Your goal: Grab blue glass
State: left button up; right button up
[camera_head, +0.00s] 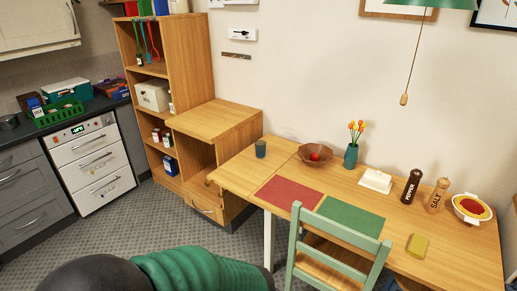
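The blue glass (260,149), a small dark blue-grey cup, stands upright at the far left end of the wooden table (236,172), near the shelf unit. Nothing touches it and it is fully visible. A dark rounded part and a green ribbed part of my own body show at the bottom edge, well away from the glass. Neither of my grippers is in view.
A green chair (335,237) stands at the table's front. A brown bowl (315,154) is right of the glass. A red mat (287,193) and a green vase (351,155) are also on the table. The wooden shelf unit (215,120) stands left. Grey floor is open at left.

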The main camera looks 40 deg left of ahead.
aim_at(261, 150)
jog(key=i+j, duration=0.2)
jog(key=j, duration=0.3)
jog(key=i+j+u, duration=0.1)
jog(key=j, duration=0.35)
jog(key=i+j, duration=0.25)
jog(key=j, duration=0.25)
jog(key=i+j+u, duration=0.1)
jog(key=j, duration=0.35)
jog(key=i+j+u, duration=0.1)
jog(key=i+j, duration=0.2)
jog(key=j, duration=0.15)
jog(key=i+j, duration=0.25)
jog(key=j, duration=0.15)
jog(key=i+j+u, duration=0.1)
jog(key=i+j, duration=0.15)
jog(key=j, duration=0.2)
